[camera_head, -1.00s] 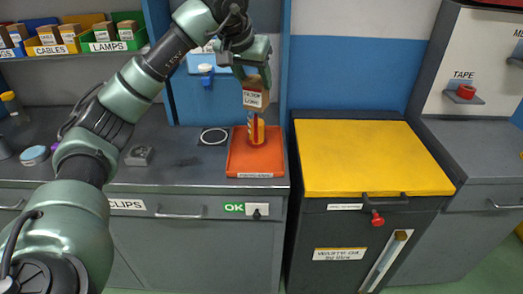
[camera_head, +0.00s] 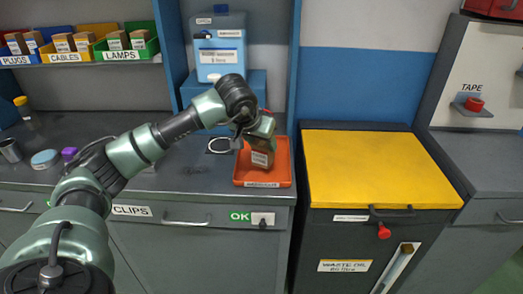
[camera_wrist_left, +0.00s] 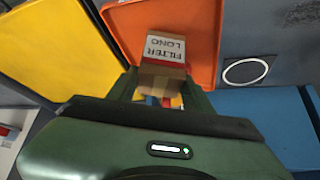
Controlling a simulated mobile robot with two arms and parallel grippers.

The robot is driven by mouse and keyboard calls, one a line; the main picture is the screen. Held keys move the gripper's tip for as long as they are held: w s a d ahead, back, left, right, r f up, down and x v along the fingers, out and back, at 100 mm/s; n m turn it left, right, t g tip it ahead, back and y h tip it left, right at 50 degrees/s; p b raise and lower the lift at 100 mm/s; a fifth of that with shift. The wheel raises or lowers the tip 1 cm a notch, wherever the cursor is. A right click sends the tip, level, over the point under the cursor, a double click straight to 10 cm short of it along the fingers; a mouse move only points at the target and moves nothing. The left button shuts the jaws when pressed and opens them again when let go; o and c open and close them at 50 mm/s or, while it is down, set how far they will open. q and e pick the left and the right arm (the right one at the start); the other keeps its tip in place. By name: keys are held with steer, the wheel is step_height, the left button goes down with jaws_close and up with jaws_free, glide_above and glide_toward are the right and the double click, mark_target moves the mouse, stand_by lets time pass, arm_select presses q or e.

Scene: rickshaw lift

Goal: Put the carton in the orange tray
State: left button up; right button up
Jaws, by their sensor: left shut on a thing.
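The carton (camera_head: 261,158) is a brown box with a white label; in the left wrist view the carton (camera_wrist_left: 165,47) reads "FILTER LONG". My left gripper (camera_head: 257,137) is shut on its upper end, with a finger on each side in the wrist view (camera_wrist_left: 160,88). The carton hangs slightly tilted over the orange tray (camera_head: 280,179), low and within its outline. I cannot tell whether its lower end touches the tray floor. The tray (camera_wrist_left: 200,20) also lies behind the carton in the wrist view. My right gripper is not in view.
A yellow-topped waste oil bin (camera_head: 375,165) stands right of the tray. A blue jug (camera_head: 220,48) stands behind on a blue block. A red and yellow can in the tray is mostly hidden now.

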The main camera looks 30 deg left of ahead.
arm_select(q)
steer(key=shift+f, duration=1.45)
steer(key=shift+f, duration=0.15)
steer(key=o, duration=1.6)
steer(key=shift+c, duration=0.2)
steer(key=b+v, duration=0.1)
steer(key=v, duration=1.1)
steer(key=shift+d, duration=0.1)
